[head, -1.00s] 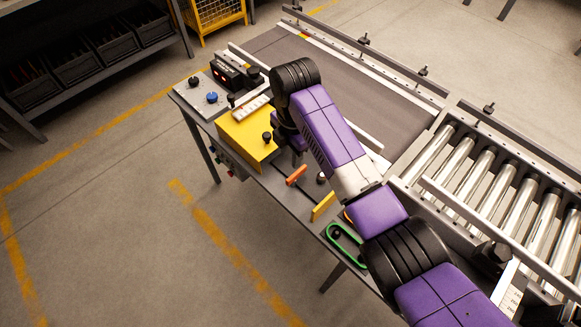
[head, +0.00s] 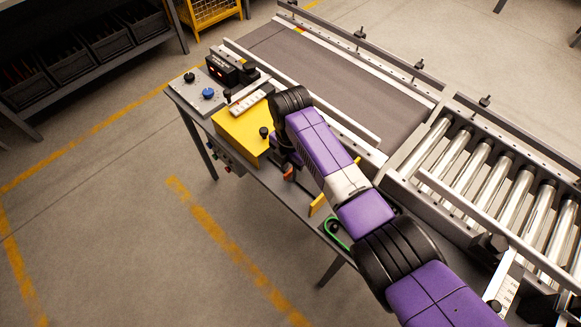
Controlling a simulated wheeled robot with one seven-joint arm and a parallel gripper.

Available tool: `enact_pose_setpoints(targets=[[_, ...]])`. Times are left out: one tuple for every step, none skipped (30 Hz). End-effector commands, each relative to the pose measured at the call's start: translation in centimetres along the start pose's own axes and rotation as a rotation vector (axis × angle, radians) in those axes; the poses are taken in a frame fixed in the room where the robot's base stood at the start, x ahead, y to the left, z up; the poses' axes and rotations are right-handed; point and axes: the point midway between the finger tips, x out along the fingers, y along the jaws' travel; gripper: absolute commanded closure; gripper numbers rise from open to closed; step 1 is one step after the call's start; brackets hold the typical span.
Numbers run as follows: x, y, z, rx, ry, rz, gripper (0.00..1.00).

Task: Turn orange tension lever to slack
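The orange tension lever (head: 289,173) shows only as a small orange end beside my arm, on the grey table (head: 273,190) at the right of the yellow box (head: 240,132). Most of the lever is hidden behind my purple arm. My arm reaches from the lower right to the table, and its wrist is close above the lever area. My gripper's fingers are hidden under the arm, so I cannot tell whether they are open or touch the lever.
A black knob (head: 264,132) stands at the yellow box. A yellow upright plate (head: 318,204) and a green loop (head: 334,233) are along the table's front edge. A belt conveyor (head: 340,80) and rollers (head: 470,160) lie behind. A control panel (head: 200,90) is at the table's left end.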

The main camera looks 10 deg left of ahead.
Motion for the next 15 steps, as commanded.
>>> enact_pose_setpoints(targets=[[0.00,0.01,0.00,0.000,0.000,0.000,0.67],[-0.01,0.00,0.00,0.000,0.000,0.000,0.67],[-0.01,0.00,0.00,0.000,0.000,0.000,0.67],[-0.01,0.00,0.00,0.000,0.000,0.000,0.67],[-0.02,0.00,0.00,0.000,0.000,0.000,0.73],[-0.02,0.00,0.00,0.000,0.000,0.000,0.81],[-0.02,0.00,0.00,0.001,0.000,0.000,0.87],[-0.02,0.00,0.00,0.001,0.000,0.000,0.93],[-0.02,0.00,0.01,0.001,0.000,0.000,1.00],[-0.02,0.00,0.00,0.001,0.000,0.000,1.00],[-0.02,-0.01,0.01,0.001,0.000,0.000,1.00],[-0.03,-0.01,0.01,0.001,0.000,0.000,1.00],[-0.03,-0.01,0.01,0.001,0.000,0.000,1.00],[-0.03,-0.01,0.01,0.001,0.000,0.000,1.00],[-0.03,-0.01,0.01,0.001,0.000,0.000,1.00]])
